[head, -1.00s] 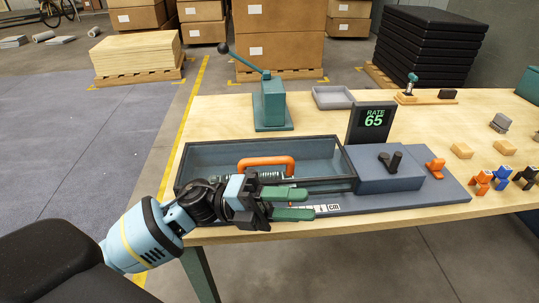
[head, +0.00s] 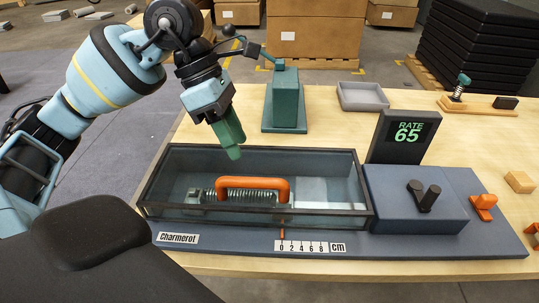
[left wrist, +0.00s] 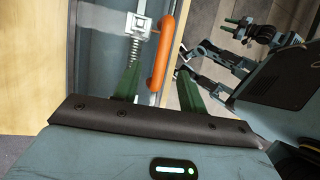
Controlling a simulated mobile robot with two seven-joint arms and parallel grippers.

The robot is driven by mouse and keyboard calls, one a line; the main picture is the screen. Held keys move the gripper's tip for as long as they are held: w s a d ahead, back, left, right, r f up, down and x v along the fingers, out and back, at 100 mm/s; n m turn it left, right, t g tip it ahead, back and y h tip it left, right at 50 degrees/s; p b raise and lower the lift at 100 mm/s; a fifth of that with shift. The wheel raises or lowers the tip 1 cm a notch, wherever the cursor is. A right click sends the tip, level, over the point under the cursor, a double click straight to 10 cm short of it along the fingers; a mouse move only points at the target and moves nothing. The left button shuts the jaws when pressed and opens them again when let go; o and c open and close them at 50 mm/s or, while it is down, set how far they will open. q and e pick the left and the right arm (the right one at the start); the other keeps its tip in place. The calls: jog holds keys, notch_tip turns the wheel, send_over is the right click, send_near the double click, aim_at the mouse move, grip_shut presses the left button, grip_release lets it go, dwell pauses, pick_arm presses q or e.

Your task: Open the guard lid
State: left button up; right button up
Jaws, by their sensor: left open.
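The guard lid (head: 325,166) is a clear cover with a dark frame, lying shut over the long trough. Its orange handle (head: 252,183) stands at the lid's middle, above a coil spring seen through the cover. My left gripper (head: 231,152) is above the lid's back edge, behind and a little left of the handle, pointing down and empty. In the left wrist view its green fingers are spread apart, with the orange handle (left wrist: 161,58) showing between them, not touched. What looks like my right gripper (left wrist: 235,27) shows small at upper right there; its jaw state is unclear.
A teal lever press (head: 285,100) and a grey tray (head: 362,96) stand behind the trough. The rate display (head: 405,135) and a blue block with a dark knob (head: 415,195) are to its right. An orange clip (head: 483,205) sits farther right. The table front is clear.

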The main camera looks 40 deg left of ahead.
aim_at(252, 179)
pick_arm(q)
jog(key=x, duration=0.7)
jog(key=shift+s+d+f, duration=0.1)
jog(key=shift+s+f, duration=0.2)
jog(key=shift+s, duration=0.1)
pick_arm(e)
jog(key=shift+s+f, duration=0.15)
jog(key=shift+s, duration=0.4)
jog(key=shift+s+f, duration=0.15)
jog(key=shift+s, duration=0.4)
pick_arm(q)
jog(key=shift+c, duration=0.8)
grip_shut()
pick_arm(e)
jog(key=shift+s, duration=0.2)
